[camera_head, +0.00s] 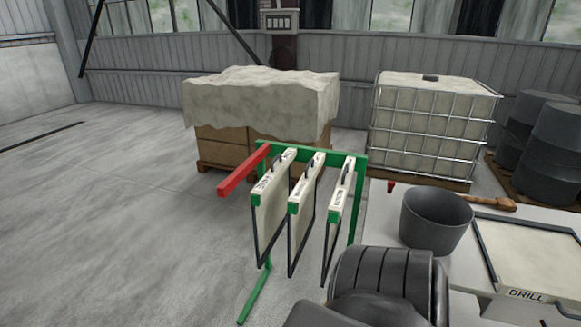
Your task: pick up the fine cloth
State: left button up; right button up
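Three pale cloth panels with dark edges hang side by side on a green rack (320,149): a left panel (272,215), a middle panel (303,215) and a right panel (337,215). Each has a pale top bar with a small dark handle, a green end block and a small label. The labels are too small to read, so I cannot tell which panel is the fine cloth. The panels hang upright and apart from each other. Neither of my grippers is in view.
A red bar (244,171) juts from the rack's left side. A grey bucket (435,221) and a tray (530,257) marked DRILL stand on a pale table at right. Covered boxes (222,147) and a caged tank (430,128) stand behind. The left floor is clear.

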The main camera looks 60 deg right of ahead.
aim_at(270, 219)
jog(key=z, duration=0.9)
jog(key=i, duration=0.95)
jog(key=z, duration=1.4)
jog(key=i, duration=0.35)
jog(key=z, duration=0.35)
